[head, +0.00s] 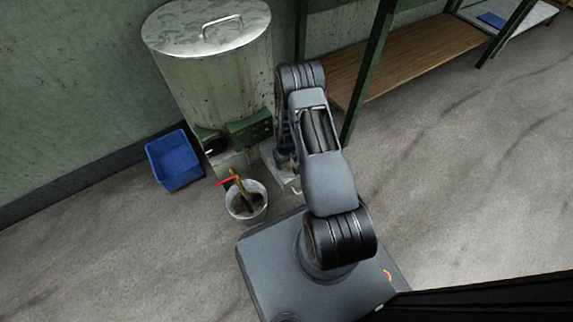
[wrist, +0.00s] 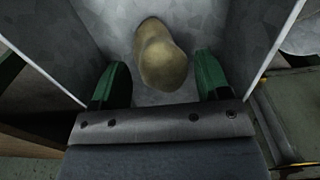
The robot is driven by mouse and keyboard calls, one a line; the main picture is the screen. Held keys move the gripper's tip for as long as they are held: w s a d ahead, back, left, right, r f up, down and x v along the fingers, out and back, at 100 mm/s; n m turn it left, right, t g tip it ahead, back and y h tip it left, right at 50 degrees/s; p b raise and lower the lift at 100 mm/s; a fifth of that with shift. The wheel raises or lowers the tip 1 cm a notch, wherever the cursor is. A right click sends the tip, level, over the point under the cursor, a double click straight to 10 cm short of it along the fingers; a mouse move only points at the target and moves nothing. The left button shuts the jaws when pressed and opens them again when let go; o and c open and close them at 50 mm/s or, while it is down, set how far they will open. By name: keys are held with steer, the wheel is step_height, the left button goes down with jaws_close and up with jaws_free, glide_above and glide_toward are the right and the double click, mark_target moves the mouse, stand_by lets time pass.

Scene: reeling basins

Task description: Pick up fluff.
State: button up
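The fluff (wrist: 163,58) is a tan, rounded lump on a grey metal surface with raised pale sides (wrist: 215,22) in the wrist view. My gripper (wrist: 162,64) has two green fingers, spread apart. One finger stands on each side of the lump's near part, with a visible gap on both sides. The lump's far end extends beyond the fingertips. In the head view, my arm hides most of the gripper and I cannot make out the fluff. A small metal tray (head: 286,182) shows there beside the arm's lower end.
A large lidded metal drum (head: 215,75) stands behind the tray. A bucket (head: 247,213) with a red-and-tan stick in it stands in front. A blue bin (head: 174,160) is by the wall. A wooden shelf (head: 410,55) with green posts is at right. Floor at right is clear.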

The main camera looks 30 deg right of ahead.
steer(key=c, duration=0.7)
steer(key=shift+r, duration=0.1)
